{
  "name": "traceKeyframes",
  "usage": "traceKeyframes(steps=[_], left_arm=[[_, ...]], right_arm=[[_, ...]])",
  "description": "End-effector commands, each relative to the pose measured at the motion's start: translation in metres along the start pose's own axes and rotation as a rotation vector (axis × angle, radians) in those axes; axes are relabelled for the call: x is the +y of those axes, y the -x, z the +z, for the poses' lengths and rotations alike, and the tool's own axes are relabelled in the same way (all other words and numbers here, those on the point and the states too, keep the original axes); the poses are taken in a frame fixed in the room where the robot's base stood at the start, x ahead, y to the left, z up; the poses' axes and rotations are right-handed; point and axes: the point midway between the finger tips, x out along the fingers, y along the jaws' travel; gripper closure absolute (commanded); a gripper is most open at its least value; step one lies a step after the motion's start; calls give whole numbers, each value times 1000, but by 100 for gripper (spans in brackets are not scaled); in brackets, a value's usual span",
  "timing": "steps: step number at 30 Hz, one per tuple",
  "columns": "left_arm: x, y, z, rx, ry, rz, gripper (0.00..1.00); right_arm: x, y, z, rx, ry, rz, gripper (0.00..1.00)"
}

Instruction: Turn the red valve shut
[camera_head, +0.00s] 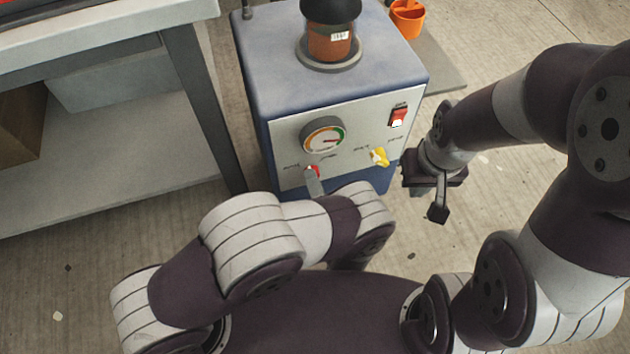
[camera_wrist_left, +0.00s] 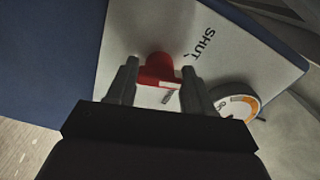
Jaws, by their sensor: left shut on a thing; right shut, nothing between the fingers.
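The red valve (camera_head: 314,169) is low on the pale front panel of the blue machine (camera_head: 345,90), below the gauge. In the left wrist view the red valve (camera_wrist_left: 158,66) sits between the two fingers, beside the printed word SHUT. A pale strip shows on its handle. My left gripper (camera_head: 314,182) is shut on it; my own arm hides most of this gripper in the head view. My right gripper (camera_head: 438,213) is shut and empty, hanging to the right of the machine, apart from it.
The panel also carries a round gauge (camera_head: 323,139), a yellow valve (camera_head: 379,157) and a red switch (camera_head: 398,116). A workbench (camera_head: 100,60) is at left; an orange bucket (camera_head: 407,18) is behind.

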Motion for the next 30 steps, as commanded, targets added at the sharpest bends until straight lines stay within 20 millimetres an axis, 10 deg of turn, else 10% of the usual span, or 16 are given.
traceKeyframes(steps=[30], left_arm=[[3, 0, 1, 0, 559, 3, 79]], right_arm=[[0, 14, -2, 0, 0, 0, 100]])
